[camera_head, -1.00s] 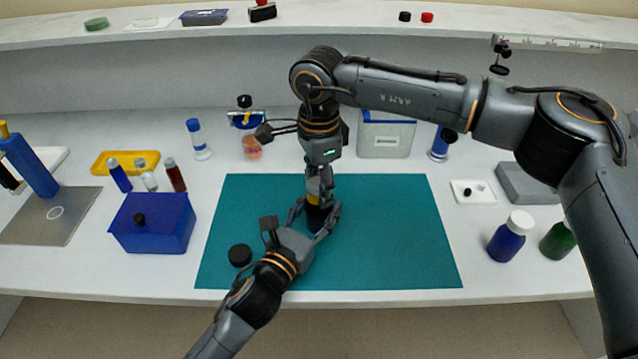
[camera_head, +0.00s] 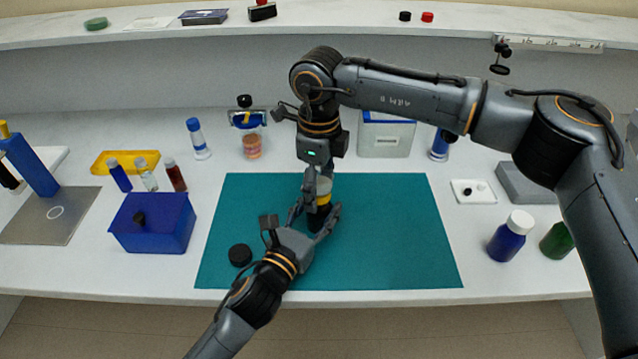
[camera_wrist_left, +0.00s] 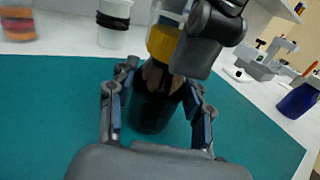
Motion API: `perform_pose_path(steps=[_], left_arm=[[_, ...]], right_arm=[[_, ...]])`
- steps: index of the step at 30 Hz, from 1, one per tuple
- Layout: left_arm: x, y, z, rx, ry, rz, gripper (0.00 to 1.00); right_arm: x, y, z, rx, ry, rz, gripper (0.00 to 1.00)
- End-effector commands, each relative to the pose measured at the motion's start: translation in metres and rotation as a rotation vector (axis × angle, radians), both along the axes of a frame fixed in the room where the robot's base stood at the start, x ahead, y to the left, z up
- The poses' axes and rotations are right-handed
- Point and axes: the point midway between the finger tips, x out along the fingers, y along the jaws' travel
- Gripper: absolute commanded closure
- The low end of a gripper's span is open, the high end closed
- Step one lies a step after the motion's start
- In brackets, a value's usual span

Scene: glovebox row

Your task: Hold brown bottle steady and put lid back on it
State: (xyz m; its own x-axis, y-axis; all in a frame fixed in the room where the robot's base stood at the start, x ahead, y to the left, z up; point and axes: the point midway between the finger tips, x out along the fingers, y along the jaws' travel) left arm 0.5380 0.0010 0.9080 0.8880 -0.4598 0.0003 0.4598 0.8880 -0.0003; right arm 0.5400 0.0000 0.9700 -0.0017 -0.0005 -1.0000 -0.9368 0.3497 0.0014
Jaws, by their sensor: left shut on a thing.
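The brown bottle (camera_head: 318,220) looks almost black and stands on the teal mat. My left gripper (camera_head: 316,217) is shut around its body; the left wrist view also shows the dark bottle (camera_wrist_left: 150,108) between the fingers. Above the dark body are a yellow band (camera_wrist_left: 162,42) and a pale part (camera_head: 324,184); I cannot tell whether these belong to the bottle or to a lid. My right gripper (camera_head: 318,186) points down from above at this upper part. Its fingers partly hide it, and their opening is unclear. A round black lid (camera_head: 240,255) lies on the mat at left.
The teal mat (camera_head: 400,240) is clear to the right of the grippers. A blue box (camera_head: 165,235) stands left of it. A blue bottle with a white cap (camera_head: 508,240) and a green bottle (camera_head: 558,241) stand at right. A white bin (camera_head: 386,138) stands behind.

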Motion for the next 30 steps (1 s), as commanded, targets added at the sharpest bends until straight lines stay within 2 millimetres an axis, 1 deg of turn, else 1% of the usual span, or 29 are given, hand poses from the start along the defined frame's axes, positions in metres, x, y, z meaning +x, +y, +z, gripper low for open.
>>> perform_pose_path(steps=[8,11,16,19,26,27,30], left_arm=[[0.000,0.000,0.000,0.000,0.001,0.001,1.00],[0.000,0.000,0.000,0.000,0.001,0.001,1.00],[0.000,0.000,0.000,0.000,0.001,0.001,1.00],[0.000,0.000,0.000,0.000,0.001,0.001,1.00],[0.000,0.000,0.000,0.000,0.001,0.001,1.00],[0.000,0.000,0.000,0.000,0.001,0.001,1.00],[0.000,0.000,0.000,0.000,0.001,0.001,1.00]], right_arm=[[0.000,0.000,0.003,0.001,-0.001,0.001,0.29],[0.001,0.000,0.012,0.000,-0.003,0.001,0.29],[0.001,0.000,0.035,0.000,-0.003,0.001,0.29],[0.000,0.000,0.044,0.001,-0.001,0.002,0.29],[0.000,0.000,0.046,0.000,0.000,0.002,0.29],[0.000,0.000,0.046,0.000,0.000,0.003,0.30],[0.000,0.001,0.050,0.001,-0.001,0.039,0.30]])
